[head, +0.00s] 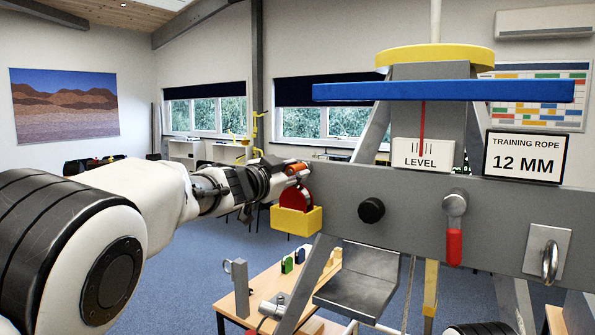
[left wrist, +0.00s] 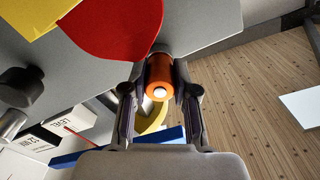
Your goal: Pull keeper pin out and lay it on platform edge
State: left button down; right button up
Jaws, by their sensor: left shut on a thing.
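The keeper pin looks to be the orange cylinder (head: 296,168) at the left end of the grey beam (head: 330,200). In the left wrist view its orange body (left wrist: 160,76) has a pale round end facing the camera. My left gripper (head: 284,169) is shut on it, with one finger on each side. The far end of the pin is hidden, so I cannot tell whether it still sits in a hole. A grey tray-like platform (head: 358,292) hangs below the beam; I cannot tell if it is the task's platform. My right gripper is not in view.
Just below the pin are a red disc (head: 297,197) and a yellow box (head: 297,220). A black knob (head: 371,210), a red-handled lever (head: 454,245) and a metal ring (head: 549,262) stick out of the beam. A wooden table (head: 262,287) stands below.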

aim_at(290, 172)
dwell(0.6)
pick_arm(q)
jog(key=shift+a, duration=0.1)
jog(key=shift+b+v, duration=0.45)
jog(key=shift+v, duration=0.35)
jog(key=shift+s+a+b, duration=0.35)
jog(key=shift+s, duration=0.2)
jog(key=shift+s+a, duration=0.35)
jog(key=shift+s, duration=0.1)
